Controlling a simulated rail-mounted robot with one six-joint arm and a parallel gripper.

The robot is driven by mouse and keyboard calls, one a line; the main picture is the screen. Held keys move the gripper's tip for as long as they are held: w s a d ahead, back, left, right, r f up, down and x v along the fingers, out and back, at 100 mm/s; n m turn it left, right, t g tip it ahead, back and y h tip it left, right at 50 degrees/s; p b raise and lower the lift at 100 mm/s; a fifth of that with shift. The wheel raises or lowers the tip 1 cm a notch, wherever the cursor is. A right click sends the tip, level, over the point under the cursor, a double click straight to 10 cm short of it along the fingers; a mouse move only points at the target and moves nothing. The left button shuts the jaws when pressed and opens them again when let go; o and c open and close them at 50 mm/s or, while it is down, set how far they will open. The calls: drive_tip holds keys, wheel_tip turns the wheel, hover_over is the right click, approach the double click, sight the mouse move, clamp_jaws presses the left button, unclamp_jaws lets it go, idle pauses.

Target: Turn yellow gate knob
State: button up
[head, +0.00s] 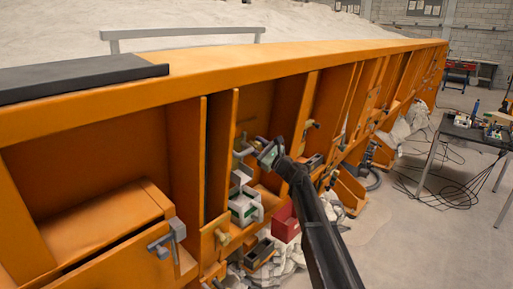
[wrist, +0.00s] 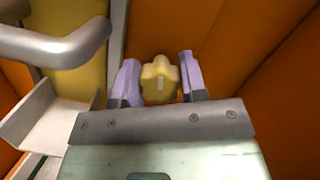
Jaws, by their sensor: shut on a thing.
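The yellow gate knob (wrist: 160,82) is a lobed knob with a pale mark on its face, in the middle of the wrist view. My gripper (wrist: 158,66) has one lilac finger on each side of the knob and is shut on it. A thin gap seems to show beside the right finger. In the head view my gripper (head: 266,152) reaches into an open bay of the orange sandbed frame (head: 300,58). There I cannot make out the knob clearly behind the gripper.
A grey bent pipe (wrist: 55,45) and a pale metal bracket (wrist: 48,112) are close left of my gripper. Orange walls flank the bay. A red bin (head: 286,224) sits below. A grey latch (head: 167,240) is at lower left.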

idle(0.3)
drive_tip(key=o, duration=0.9)
drive_tip(key=shift+o, duration=0.2)
drive_tip(key=b+v, duration=0.3)
drive_tip(key=v, duration=0.8)
drive_tip(key=shift+a, duration=0.1)
